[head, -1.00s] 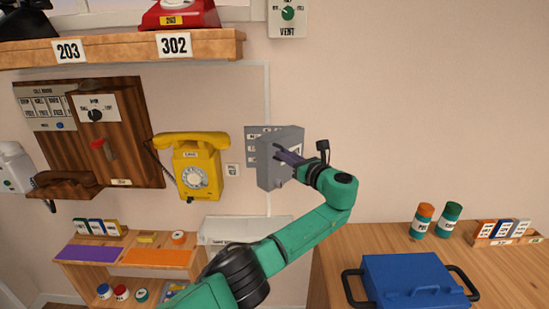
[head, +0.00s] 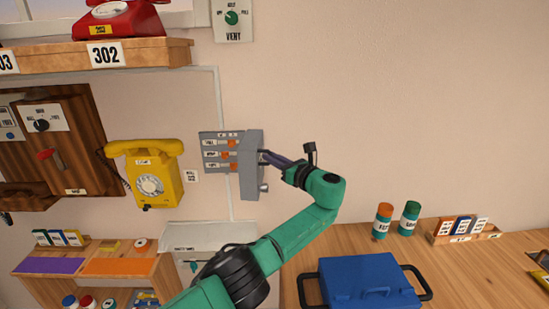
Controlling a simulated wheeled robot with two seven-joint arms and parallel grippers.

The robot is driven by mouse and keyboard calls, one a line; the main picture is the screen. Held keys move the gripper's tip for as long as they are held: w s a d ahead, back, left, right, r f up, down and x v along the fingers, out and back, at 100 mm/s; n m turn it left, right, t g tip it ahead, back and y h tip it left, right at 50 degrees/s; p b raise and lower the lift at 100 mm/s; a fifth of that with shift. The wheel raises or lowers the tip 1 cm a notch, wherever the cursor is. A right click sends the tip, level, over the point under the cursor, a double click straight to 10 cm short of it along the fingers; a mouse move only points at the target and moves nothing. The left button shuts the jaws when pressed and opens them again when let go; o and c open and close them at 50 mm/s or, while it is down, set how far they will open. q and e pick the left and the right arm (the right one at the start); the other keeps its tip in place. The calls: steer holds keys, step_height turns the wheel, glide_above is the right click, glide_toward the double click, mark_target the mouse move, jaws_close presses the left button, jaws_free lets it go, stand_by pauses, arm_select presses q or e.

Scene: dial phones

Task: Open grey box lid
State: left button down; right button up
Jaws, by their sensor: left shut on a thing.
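The grey box (head: 217,150) hangs on the wall right of the yellow phone. Its lid (head: 251,165) stands swung out on the right side, seen nearly edge-on. The box's inside shows several labelled rows with orange parts. My left gripper (head: 266,157) is at the lid's right side, its fingers shut on the lid; the exact grip point is partly hidden by the lid. My right gripper is not in view.
A yellow phone (head: 148,174) hangs left of the box. A shelf (head: 100,53) with a red phone (head: 118,19) is above left. A blue case (head: 360,281) and two jars stand on the wooden table (head: 300,262). The wall right of the lid is clear.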

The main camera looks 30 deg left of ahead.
arm_select(q)
steer(key=shift+w+r, duration=0.1)
steer(key=shift+r, duration=0.05)
steer(key=c, duration=1)
jaws_free()
steer(key=shift+o, duration=0.6)
steer(key=shift+a+f, duration=0.2)
steer(key=shift+a, duration=0.1)
steer(key=b+v, duration=0.5)
steer(key=v, duration=0.9)
steer(key=shift+d, duration=0.2)
